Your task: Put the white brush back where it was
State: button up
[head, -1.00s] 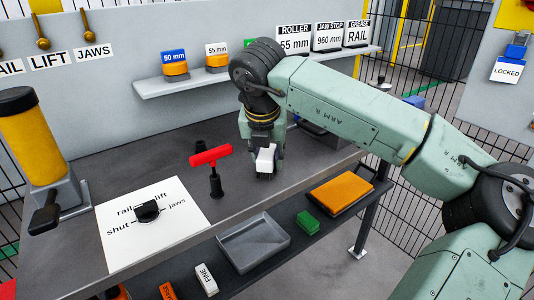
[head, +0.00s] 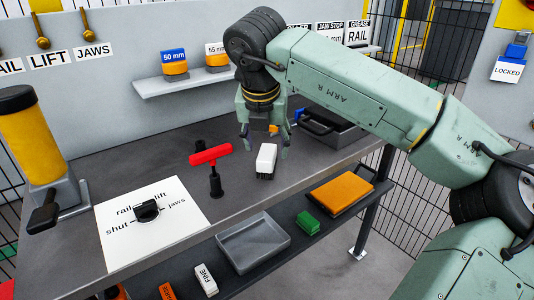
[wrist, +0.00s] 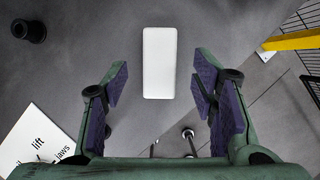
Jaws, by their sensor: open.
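The white brush (head: 266,158), a white block with dark bristles underneath, sits on the grey workbench to the right of the red T-handle. In the wrist view the brush (wrist: 159,62) is a plain white rectangle lying ahead of and between the finger lines. My gripper (head: 264,141) is open and empty, above and behind the brush in the head view. In the wrist view its purple-padded fingers (wrist: 160,88) are spread wide, with clear gaps to both sides of the brush. Nothing is held.
The red T-handle (head: 211,155) stands left of the brush. A white selector plate (head: 180,205) with a black knob lies front left.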

jog(key=v, duration=0.7)
jog(key=shift+s+r+b, duration=0.2)
jog(key=shift+r+b, duration=0.15)
jog(key=shift+b, duration=0.05)
